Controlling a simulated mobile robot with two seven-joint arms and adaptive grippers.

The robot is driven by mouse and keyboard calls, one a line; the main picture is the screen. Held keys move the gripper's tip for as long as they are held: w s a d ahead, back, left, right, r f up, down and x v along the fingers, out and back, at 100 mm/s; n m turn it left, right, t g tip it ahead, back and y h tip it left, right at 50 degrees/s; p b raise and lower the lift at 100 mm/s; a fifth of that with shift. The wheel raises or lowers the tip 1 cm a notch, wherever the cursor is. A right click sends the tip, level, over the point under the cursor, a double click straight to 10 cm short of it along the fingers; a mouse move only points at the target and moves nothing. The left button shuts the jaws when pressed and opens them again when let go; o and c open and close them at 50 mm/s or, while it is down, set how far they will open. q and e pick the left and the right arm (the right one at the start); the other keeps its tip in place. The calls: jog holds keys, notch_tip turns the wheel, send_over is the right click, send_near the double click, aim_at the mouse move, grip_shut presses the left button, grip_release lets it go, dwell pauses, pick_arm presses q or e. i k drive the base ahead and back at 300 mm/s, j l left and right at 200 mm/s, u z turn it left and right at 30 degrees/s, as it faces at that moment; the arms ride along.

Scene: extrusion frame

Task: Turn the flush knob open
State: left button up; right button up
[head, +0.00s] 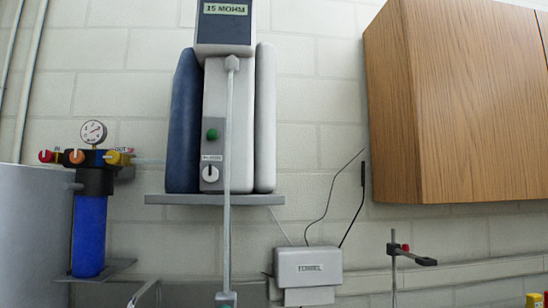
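The flush knob (210,173) is a small round white knob with a darker mark on it. It sits low on the front of a grey-white wall unit (215,100), under a small label that is too blurred to read surely. A green button (212,134) is above the label. A pale vertical tube (228,180) runs down in front of the unit, just right of the knob, and leaves the knob uncovered. Neither of my grippers shows in the head view.
The unit stands on a grey shelf (160,199) between blue and white side pieces. At left are a blue filter (89,235) with a gauge (93,132) and a large grey cylinder (30,240). A wooden cabinet (455,100) hangs at upper right. A grey box (308,267) is lower right.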

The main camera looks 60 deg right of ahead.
aim_at(210, 174)
jog(key=z, duration=1.5)
